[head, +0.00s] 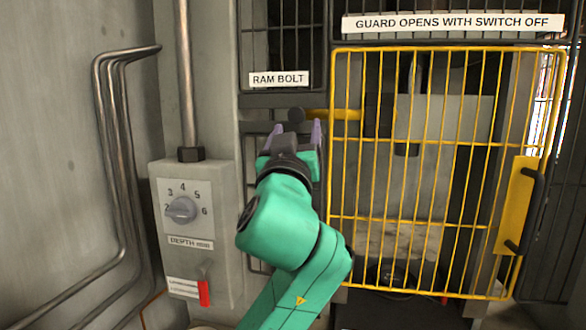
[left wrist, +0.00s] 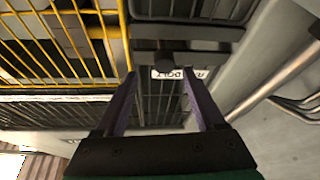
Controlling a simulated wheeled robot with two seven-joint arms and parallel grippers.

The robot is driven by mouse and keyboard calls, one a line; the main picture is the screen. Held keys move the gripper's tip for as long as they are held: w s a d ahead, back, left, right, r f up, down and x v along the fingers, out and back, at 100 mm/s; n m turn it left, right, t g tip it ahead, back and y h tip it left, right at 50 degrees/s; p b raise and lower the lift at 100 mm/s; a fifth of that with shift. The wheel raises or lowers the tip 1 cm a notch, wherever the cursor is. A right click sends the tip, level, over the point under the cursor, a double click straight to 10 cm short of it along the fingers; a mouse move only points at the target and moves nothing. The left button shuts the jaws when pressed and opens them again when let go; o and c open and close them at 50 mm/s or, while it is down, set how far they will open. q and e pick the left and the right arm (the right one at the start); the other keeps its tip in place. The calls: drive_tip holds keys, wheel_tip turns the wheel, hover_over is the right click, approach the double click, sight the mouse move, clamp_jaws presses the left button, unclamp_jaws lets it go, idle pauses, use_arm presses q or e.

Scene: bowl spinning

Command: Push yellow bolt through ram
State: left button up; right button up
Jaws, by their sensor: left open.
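The yellow bolt (head: 345,114) lies level below the RAM BOLT sign (head: 279,79). Its round dark knob (head: 296,115) is at its left end, and its right end meets a dark block (head: 379,115) behind the guard bars. I cannot tell how far it enters the ram. My left gripper (head: 297,136) is open, its purple fingers just below the knob in the head view. In the left wrist view the gripper (left wrist: 159,76) shows both fingers apart, with the dark knob (left wrist: 166,62) near and between their tips. Contact is not clear. My right gripper is not in view.
A yellow barred guard (head: 440,220) with a black handle (head: 533,210) stands shut at the right. Pipes (head: 112,150) run along the left wall.

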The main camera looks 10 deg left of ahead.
use_arm(q)
drive_tip(key=b+v, duration=0.2)
drive_tip(key=v, duration=0.5)
drive_tip(key=shift+s, duration=0.2)
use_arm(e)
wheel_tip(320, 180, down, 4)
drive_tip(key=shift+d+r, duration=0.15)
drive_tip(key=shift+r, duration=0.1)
use_arm(q)
drive_tip(key=shift+d+f, duration=0.1)
drive_tip(key=shift+f, duration=0.05)
